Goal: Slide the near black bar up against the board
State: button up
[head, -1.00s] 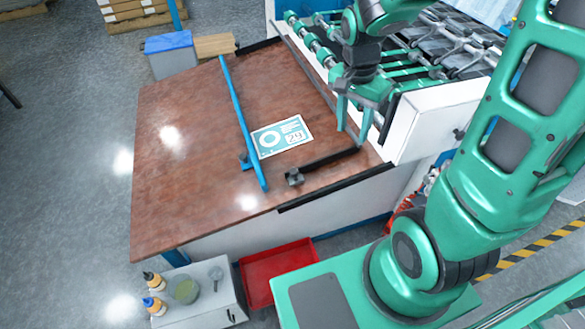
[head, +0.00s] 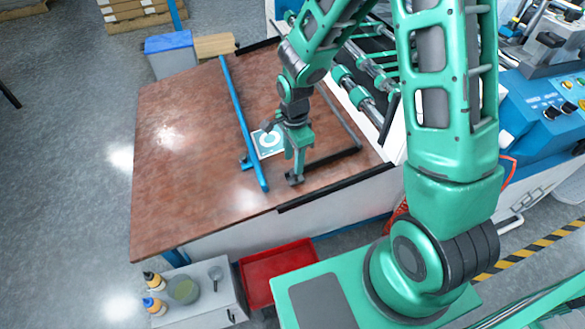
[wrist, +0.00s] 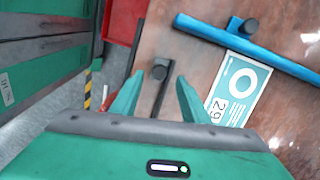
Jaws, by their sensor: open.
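The near black bar (head: 330,156) lies on the brown table, with a dark block and knob at its left end; the wrist view shows this knobbed end of the bar (wrist: 160,69). The printed board (head: 270,148), with a teal ring and a number, lies flat behind the bar, partly hidden by my arm; it also shows in the wrist view (wrist: 237,88). My gripper (head: 294,165) is open and points down at the bar's knobbed end. In the wrist view the bar lies between my open fingers (wrist: 160,77); I cannot tell whether they touch it.
A blue bar (head: 240,118) with a dark knob lies left of the board. The table's left half (head: 180,160) is bare. Rollers stand along the right side. A red tray (head: 278,270) and a grey cabinet with bottles (head: 205,290) stand in front, below the table.

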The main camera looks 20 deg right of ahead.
aim_at(293, 170)
jog(key=shift+f, duration=2.5)
